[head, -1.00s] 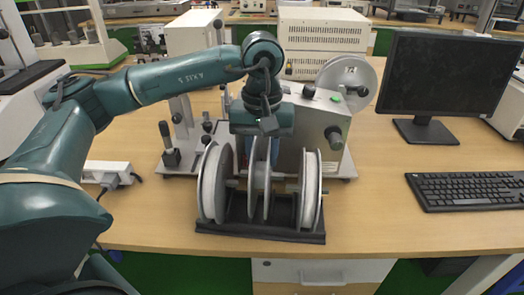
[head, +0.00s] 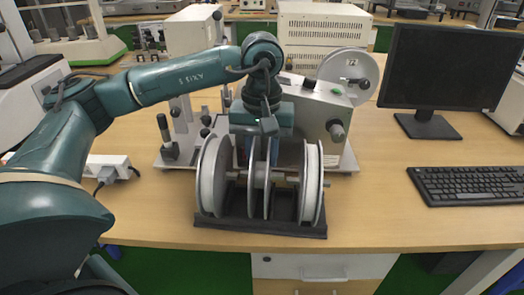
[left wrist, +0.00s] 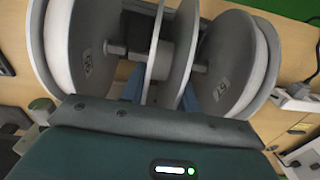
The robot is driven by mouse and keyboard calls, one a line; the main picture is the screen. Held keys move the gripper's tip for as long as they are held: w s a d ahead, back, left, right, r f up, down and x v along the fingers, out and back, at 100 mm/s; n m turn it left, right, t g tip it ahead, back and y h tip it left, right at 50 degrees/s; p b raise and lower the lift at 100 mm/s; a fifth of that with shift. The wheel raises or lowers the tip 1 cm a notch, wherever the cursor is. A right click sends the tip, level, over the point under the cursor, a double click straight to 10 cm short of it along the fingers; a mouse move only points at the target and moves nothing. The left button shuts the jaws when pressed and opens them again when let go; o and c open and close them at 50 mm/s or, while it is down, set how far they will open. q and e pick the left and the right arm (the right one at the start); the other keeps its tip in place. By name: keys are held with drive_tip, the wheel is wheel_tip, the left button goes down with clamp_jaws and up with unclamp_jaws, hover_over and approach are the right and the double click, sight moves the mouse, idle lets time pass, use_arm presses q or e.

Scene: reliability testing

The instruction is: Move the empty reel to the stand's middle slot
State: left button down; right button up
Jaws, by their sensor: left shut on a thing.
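The stand (head: 262,230) is a dark cradle near the table's front edge. A reel wound with white (head: 209,180) is in its left slot, and another (head: 312,185) is in its right slot. The empty reel (head: 256,192), with grey flanges and a bare hub, is upright between them, in line with the middle slot. Whether it touches the cradle bottom is hidden. My left gripper (head: 258,148) reaches down from above and is shut on the empty reel. In the left wrist view, blue fingers flank the empty reel (left wrist: 167,50) between the two wound reels. My right gripper is out of view.
A grey machine (head: 315,110) with a knob and a large disc stands close behind the stand. A monitor (head: 445,70) and keyboard (head: 470,190) are at the right. A white power strip (head: 108,165) lies at the left.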

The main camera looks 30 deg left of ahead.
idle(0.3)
use_arm(q)
drive_tip(key=shift+f+b, duration=0.35)
drive_tip(key=shift+b, duration=0.05)
drive_tip(key=shift+c, duration=2)
unclamp_jaws()
drive_tip(key=shift+r, duration=0.1)
drive_tip(key=shift+r+p, duration=2.3)
drive_tip(key=shift+r, duration=1.15)
